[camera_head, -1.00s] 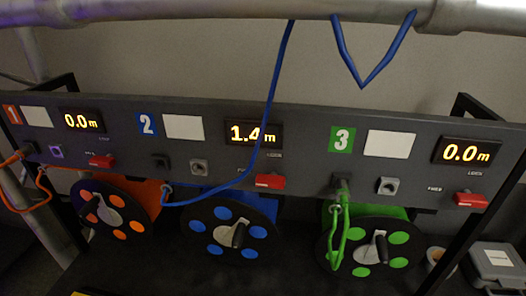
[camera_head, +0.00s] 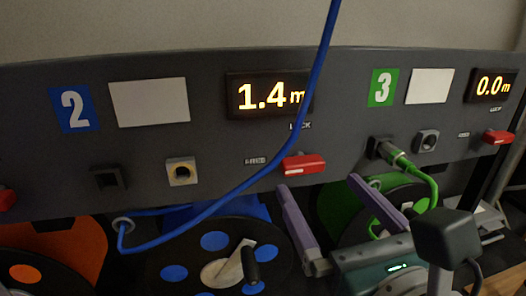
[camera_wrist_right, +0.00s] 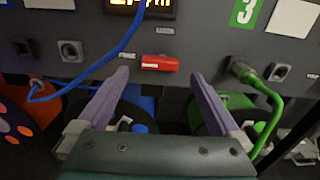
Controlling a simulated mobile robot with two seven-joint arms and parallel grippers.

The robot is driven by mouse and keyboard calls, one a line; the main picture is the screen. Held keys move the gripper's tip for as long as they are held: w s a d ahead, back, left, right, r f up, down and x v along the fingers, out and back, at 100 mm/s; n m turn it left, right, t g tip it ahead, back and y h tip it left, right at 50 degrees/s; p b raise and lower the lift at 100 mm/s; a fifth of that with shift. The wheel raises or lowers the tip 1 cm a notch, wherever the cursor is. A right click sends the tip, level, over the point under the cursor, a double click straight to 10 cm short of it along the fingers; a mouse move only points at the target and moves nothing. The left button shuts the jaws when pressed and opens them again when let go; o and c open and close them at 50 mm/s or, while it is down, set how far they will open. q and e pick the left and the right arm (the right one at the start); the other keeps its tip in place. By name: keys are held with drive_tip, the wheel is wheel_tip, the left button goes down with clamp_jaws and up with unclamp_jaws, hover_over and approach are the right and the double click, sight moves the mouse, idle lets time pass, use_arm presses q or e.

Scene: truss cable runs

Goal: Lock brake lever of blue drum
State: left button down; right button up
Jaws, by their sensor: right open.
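The red brake lever (camera_head: 303,164) of the blue drum sits on the dark panel below the 1.4 m display, between a FREE label at its left and a LOCK label above it. It also shows in the right wrist view (camera_wrist_right: 160,63). The blue drum (camera_head: 215,262) hangs below the panel, with a black crank handle. My right gripper (camera_head: 318,188) is open and empty. Its two purple fingers point up at the panel, below and to the right of the lever. In the wrist view the lever lies beyond and between the fingertips, not touched. My left gripper is out of view.
A blue cable (camera_head: 265,165) runs from above across the panel, left of the lever, down to a guide ring. The green drum (camera_head: 345,215), with its green plug and cable (camera_head: 418,172), is close by my right finger. An orange drum (camera_head: 50,255) is at lower left.

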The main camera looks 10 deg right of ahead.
sight(306, 167)
drive_tip(key=w, duration=0.6)
drive_tip(key=shift+a, duration=0.1)
drive_tip(key=shift+c, duration=0.4)
drive_tip(key=c, duration=1.2)
